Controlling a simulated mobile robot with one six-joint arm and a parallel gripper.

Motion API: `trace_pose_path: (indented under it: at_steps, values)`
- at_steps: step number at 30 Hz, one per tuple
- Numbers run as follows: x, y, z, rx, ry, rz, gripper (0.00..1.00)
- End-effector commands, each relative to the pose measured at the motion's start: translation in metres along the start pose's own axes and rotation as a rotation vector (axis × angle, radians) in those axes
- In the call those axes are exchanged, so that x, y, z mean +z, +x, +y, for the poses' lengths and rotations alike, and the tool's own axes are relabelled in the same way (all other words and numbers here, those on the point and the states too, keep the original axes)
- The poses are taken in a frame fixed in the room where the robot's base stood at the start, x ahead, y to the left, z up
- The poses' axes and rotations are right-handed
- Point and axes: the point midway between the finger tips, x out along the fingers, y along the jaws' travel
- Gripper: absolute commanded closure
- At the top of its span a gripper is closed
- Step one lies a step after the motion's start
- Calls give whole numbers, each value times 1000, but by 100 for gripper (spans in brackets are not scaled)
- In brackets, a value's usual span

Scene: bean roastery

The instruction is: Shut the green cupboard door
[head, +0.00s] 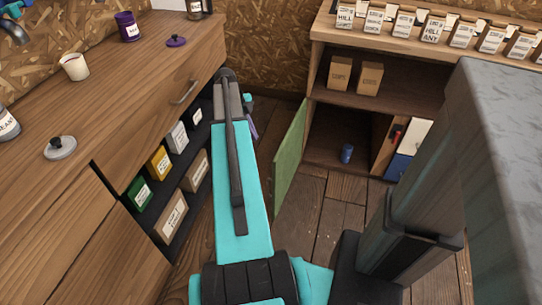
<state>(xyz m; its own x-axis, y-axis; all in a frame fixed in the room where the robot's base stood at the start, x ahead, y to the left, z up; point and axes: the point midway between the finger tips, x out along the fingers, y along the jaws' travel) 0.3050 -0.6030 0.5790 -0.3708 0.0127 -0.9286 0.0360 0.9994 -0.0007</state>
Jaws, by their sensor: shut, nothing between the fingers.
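The green cupboard door (289,157) stands open at the left side of the low wooden cupboard (328,134). I see it nearly edge-on, swung out toward me over the floor. The cupboard's lower compartment is open to view, with a small blue can (347,153) on its floor. My arm reaches forward to the left of the door. My gripper (253,128) shows only as a small part past the far end of the arm, left of the door. It is shut and empty, and its fingertips are mostly hidden. It appears apart from the door.
A wooden counter (130,95) with open shelves of boxes runs along the left. Two cardboard boxes (354,76) stand on the cupboard's upper shelf, and several labelled bags line its top. A grey slab (505,150) blocks the right. Plank floor (325,215) is clear before the cupboard.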

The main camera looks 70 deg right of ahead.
Motion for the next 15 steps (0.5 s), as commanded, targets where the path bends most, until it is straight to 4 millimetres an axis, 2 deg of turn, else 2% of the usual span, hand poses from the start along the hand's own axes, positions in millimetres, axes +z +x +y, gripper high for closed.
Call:
trace_pose_path:
  at_steps: [8,15]
  values:
    - [-2,9,-1,2,2,0,100]
    - [-2,34,-1,3,3,1,100]
